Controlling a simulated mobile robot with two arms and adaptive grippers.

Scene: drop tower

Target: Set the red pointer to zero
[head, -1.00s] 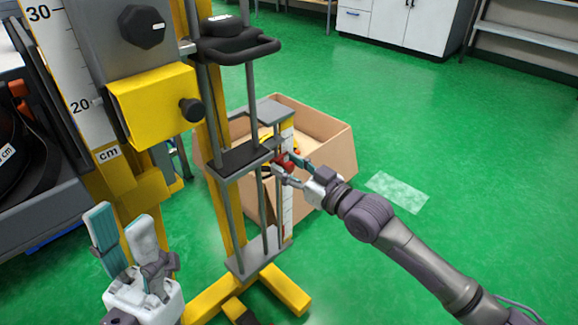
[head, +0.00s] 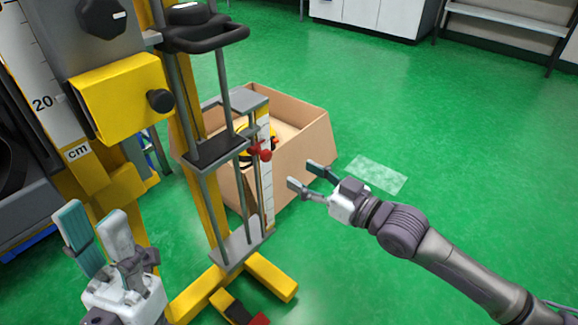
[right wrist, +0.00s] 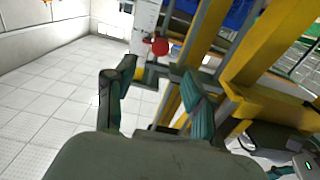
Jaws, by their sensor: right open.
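The red pointer (head: 264,154) is a small red knob on a thin rod beside the white vertical scale (head: 267,190) of the drop tower. It sits near the upper part of that scale; the scale's numbers are too small to read. In the right wrist view the red pointer (right wrist: 160,46) shows beyond the fingertips. My right gripper (head: 306,177) is open and empty, to the right of the pointer and a little below it, apart from it. My left gripper (head: 90,222) stands at the lower left with its fingers up, apart from the tower; its fingers look spread.
A cardboard box (head: 318,138) with a yellow and black item inside stands behind the tower. The tower's yellow feet (head: 270,277) spread on the green floor. A yellow block (head: 120,96) with a black knob is at the left.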

